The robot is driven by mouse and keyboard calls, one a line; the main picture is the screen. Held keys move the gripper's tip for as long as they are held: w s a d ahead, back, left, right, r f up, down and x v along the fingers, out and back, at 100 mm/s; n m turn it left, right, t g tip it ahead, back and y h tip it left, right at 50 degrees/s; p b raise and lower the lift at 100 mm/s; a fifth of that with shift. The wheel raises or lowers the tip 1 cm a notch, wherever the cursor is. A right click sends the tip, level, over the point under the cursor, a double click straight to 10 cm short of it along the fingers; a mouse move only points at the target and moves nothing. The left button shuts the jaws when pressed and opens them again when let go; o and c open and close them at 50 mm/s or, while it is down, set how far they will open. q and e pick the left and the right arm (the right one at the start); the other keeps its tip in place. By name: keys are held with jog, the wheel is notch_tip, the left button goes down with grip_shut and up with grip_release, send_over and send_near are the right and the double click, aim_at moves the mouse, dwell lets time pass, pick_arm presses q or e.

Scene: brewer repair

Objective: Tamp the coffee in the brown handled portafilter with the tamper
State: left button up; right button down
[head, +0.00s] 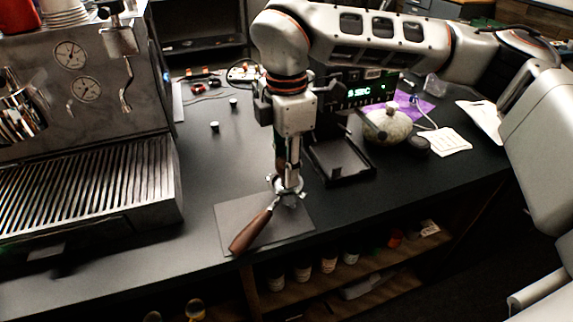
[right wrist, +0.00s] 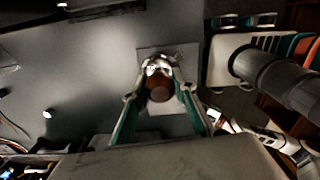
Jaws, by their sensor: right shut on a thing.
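My right gripper (head: 288,170) points straight down over that head. It is shut on the tamper, whose brown rounded handle (right wrist: 158,92) shows between the fingers in the right wrist view. The tamper stands upright over the basket. Its base and the coffee are hidden, so I cannot tell how far down it sits. My left gripper is not in view.
A large espresso machine (head: 80,110) stands at the left. Small items lie at the back. The counter between machine and mat is clear.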

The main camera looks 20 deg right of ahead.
jog(key=shift+s+f, duration=0.1)
jog(key=shift+r+p, duration=0.95)
jog(key=shift+r, duration=0.95)
jog(key=shift+r+p, duration=1)
jog(key=shift+r, duration=1.15)
